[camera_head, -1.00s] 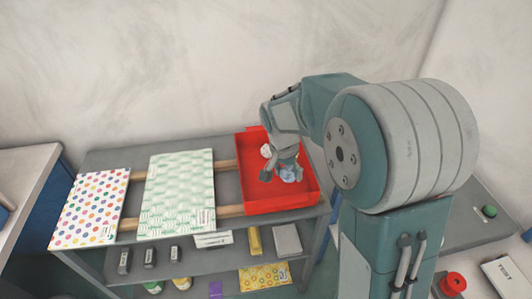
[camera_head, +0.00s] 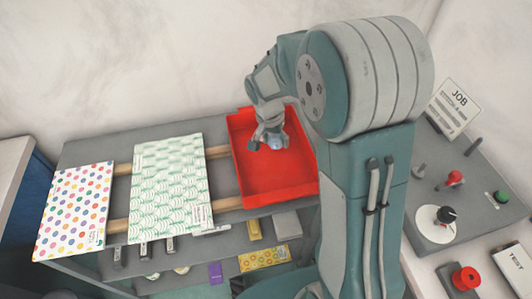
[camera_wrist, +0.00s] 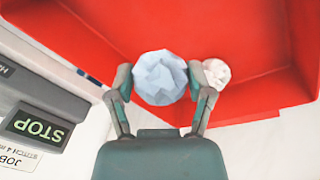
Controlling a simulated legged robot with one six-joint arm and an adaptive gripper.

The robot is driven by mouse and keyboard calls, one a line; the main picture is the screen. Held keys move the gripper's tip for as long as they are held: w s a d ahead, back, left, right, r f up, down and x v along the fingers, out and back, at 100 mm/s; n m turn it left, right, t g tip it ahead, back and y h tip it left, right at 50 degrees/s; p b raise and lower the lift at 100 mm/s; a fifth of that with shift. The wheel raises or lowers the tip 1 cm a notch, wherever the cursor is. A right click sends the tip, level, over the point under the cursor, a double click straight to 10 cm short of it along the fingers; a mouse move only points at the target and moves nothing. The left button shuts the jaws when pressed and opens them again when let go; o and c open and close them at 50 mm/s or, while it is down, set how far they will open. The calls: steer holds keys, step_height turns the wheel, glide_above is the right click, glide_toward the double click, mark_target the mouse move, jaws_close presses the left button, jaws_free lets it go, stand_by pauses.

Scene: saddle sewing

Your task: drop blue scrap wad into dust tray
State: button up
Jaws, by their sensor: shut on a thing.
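The blue scrap wad (camera_wrist: 160,78) is a pale blue crumpled ball between the two fingertips of my gripper (camera_wrist: 161,82) in the wrist view. My gripper (camera_head: 270,138) is shut on it. In the head view the wad (camera_head: 276,144) shows small and partly covered by the fingers. The dust tray (camera_head: 285,184) is a red open box at the right end of the shelf top. My gripper and the wad are over its inside; the height above its floor is hard to tell. A white wad (camera_wrist: 217,73) shows within the red tray beside the right finger.
A green patterned sheet (camera_head: 170,185) and a dotted sheet (camera_head: 75,210) lie left of the tray across wooden rails (camera_head: 219,152). A lower shelf holds small items. A bench with knobs and a JOB card (camera_head: 458,108) stands at the right.

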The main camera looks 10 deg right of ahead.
steer(key=shift+f, duration=0.85)
steer(key=o, duration=0.7)
steer(key=r, duration=0.3)
steer(key=a+r, duration=0.1)
steer(key=r, duration=0.3)
steer(key=a+r, duration=0.1)
steer(key=r, duration=0.2)
steer(key=shift+w+r, duration=0.15)
steer(key=shift+r, duration=0.7)
